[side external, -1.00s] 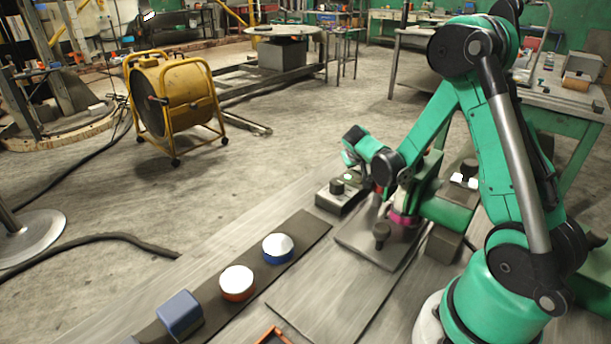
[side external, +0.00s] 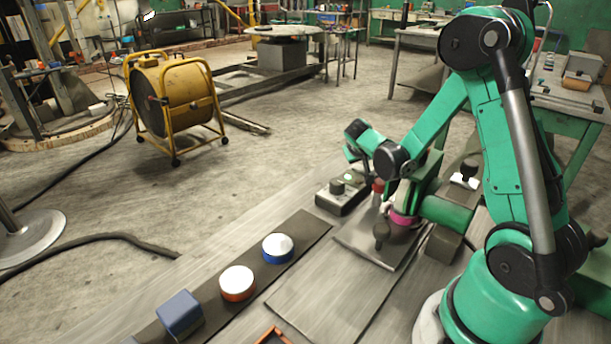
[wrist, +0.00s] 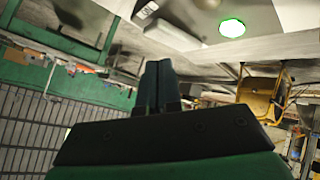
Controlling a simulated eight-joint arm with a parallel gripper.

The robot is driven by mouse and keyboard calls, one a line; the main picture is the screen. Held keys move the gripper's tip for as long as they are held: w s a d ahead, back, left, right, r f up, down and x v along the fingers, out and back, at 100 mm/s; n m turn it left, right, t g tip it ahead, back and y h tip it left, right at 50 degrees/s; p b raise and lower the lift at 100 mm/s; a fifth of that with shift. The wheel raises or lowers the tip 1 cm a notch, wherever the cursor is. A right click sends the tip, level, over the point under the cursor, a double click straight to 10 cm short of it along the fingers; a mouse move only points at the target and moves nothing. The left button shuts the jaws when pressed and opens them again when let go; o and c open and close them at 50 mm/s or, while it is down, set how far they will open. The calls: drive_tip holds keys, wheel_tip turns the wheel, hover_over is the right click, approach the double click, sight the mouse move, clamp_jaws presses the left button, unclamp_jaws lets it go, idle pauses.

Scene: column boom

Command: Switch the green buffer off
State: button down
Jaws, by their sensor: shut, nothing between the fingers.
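The green buffer (side external: 447,213), a green machine with a pink wheel (side external: 403,219), stands beside my arm in the side view. A grey control box (side external: 335,200) with a black knob (side external: 337,187) and a lit green lamp (side external: 348,177) stands to its left. The lamp also glows in the wrist view (wrist: 232,28). A red knob-like part (side external: 378,186) shows between box and buffer. My gripper (wrist: 158,68) is shut and empty in the wrist view. In the side view it is small and dark above the box; whether it touches anything cannot be told.
A dark strip (side external: 210,313) carries a blue block (side external: 180,313), an orange-rimmed white disc (side external: 237,283) and a blue-rimmed white disc (side external: 277,248). A dark upright knob (side external: 381,234) stands on a plate before the buffer. A yellow fan (side external: 175,100) stands on the floor behind.

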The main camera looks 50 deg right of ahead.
drive_tip(key=shift+s+r, duration=0.2)
drive_tip(key=shift+r, duration=1)
drive_tip(key=shift+s+r, duration=0.15)
drive_tip(key=shift+r, duration=1)
drive_tip(key=shift+a+r, duration=0.1)
drive_tip(key=shift+a, duration=0.15)
drive_tip(key=s+a+r+n+t+y, duration=0.2)
drive_tip(key=a+n+y, duration=0.1)
drive_tip(key=a, duration=0.9)
drive_tip(key=s+a+r+n+t+y, duration=0.1)
drive_tip(key=a+y, duration=0.5)
drive_tip(key=a, duration=0.6)
drive_tip(key=s+n+t, duration=0.1)
drive_tip(key=s+n, duration=0.1)
drive_tip(key=n, duration=0.1)
drive_tip(key=shift+a+r, duration=0.2)
drive_tip(key=shift+r, duration=0.2)
